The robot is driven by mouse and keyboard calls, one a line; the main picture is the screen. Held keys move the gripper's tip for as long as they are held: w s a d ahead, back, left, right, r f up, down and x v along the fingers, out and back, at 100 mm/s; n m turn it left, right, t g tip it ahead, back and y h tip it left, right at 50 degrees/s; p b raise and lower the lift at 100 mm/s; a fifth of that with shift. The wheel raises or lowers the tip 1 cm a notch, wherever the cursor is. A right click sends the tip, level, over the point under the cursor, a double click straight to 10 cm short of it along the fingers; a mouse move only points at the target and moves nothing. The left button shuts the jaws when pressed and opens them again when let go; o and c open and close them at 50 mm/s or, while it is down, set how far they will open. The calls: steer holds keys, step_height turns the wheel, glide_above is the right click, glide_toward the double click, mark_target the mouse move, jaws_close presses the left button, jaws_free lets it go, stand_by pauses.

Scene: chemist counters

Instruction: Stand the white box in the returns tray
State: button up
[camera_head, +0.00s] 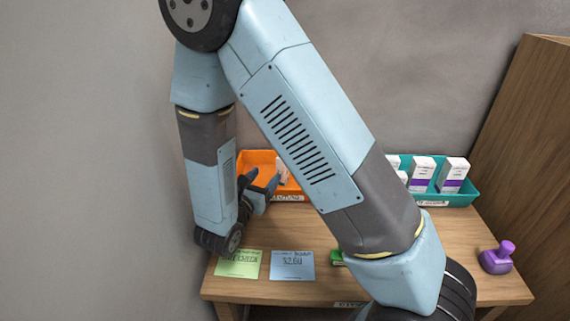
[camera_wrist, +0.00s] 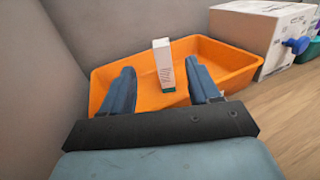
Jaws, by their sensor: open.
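The orange tray (camera_head: 258,158) stands at the back left of the counter with a label on its front, partly hidden by my arm. It also shows in the wrist view (camera_wrist: 225,62). The white box (camera_wrist: 163,62), with a teal lower end, is inside the tray and looks upright or slightly tilted. In the head view only a small part of it (camera_head: 282,172) shows. My gripper (camera_head: 262,188) is open at the tray's left part. In the wrist view its fingers (camera_wrist: 160,80) lie either side of the box, with visible gaps; I cannot tell their depth relative to it.
A teal tray (camera_head: 460,199) with several white and purple boxes stands back right. A green note (camera_head: 238,264) and a blue note (camera_head: 292,265) lie at the front. A purple stamp-like object (camera_head: 497,258) is at right. A large white carton (camera_wrist: 258,35) is beside the orange tray.

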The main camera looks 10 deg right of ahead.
steer(key=s+d+r+m+g+h, duration=0.1)
steer(key=s+d+r+m+g, duration=0.4)
steer(key=d+m, duration=0.4)
steer(key=s+d+r+m+g+h, duration=0.1)
steer(key=s+d+r+m+g, duration=0.1)
steer(key=d+r+m+g, duration=0.55)
steer(key=s+d+r+m+t+y, duration=0.3)
steer(key=s+r+m+y, duration=0.8)
steer(key=m, duration=0.2)
steer(key=shift+s+d+r+y, duration=0.3)
steer(key=shift+d, duration=0.05)
